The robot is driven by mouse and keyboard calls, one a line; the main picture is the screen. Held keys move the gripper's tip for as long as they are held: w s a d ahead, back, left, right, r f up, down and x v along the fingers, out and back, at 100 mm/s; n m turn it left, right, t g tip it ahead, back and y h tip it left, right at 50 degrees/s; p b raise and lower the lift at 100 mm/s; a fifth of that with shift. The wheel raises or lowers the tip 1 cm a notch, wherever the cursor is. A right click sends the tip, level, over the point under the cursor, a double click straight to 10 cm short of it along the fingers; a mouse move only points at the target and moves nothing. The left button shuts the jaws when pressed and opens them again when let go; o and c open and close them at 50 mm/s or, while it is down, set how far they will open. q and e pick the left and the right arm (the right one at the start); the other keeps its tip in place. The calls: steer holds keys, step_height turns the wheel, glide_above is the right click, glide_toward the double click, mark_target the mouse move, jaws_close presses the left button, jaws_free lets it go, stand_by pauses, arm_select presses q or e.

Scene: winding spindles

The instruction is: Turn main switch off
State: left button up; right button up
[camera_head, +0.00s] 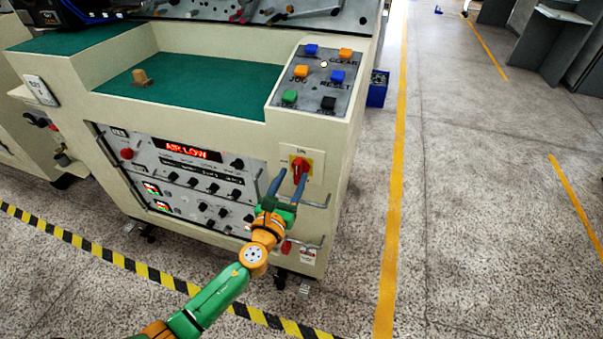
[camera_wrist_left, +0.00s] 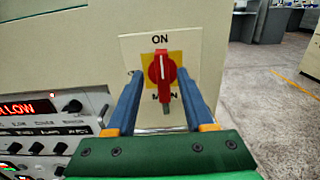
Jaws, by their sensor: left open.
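The main switch (camera_head: 299,171) is a red rotary handle on a yellow square plate, low on the right of the machine's front. In the left wrist view the red handle (camera_wrist_left: 162,72) stands upright, its white line pointing to the "ON" label above; a label below is partly hidden. My left gripper (camera_head: 287,187) is open, its two blue fingers pointing at the switch. In the wrist view its fingers (camera_wrist_left: 163,95) lie on either side of the handle, with visible gaps. Whether they reach its depth I cannot tell. My right gripper is not in view.
A control panel (camera_head: 185,170) with a red "AIR LOW" display and several knobs is left of the switch. Metal handles (camera_head: 316,203) stick out near the gripper. A button panel (camera_head: 318,80) sits above. Open floor (camera_head: 480,220) lies to the right.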

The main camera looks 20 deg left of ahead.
mark_target(299, 171)
arm_select(q)
steer(key=shift+w+f, duration=0.1)
steer(key=shift+w, duration=0.7)
steer(key=shift+w+d, duration=0.25)
steer(key=shift+w, duration=0.25)
steer(key=shift+s, duration=0.1)
steer(key=shift+c, duration=0.2)
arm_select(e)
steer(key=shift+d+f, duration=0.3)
arm_select(q)
jaws_close()
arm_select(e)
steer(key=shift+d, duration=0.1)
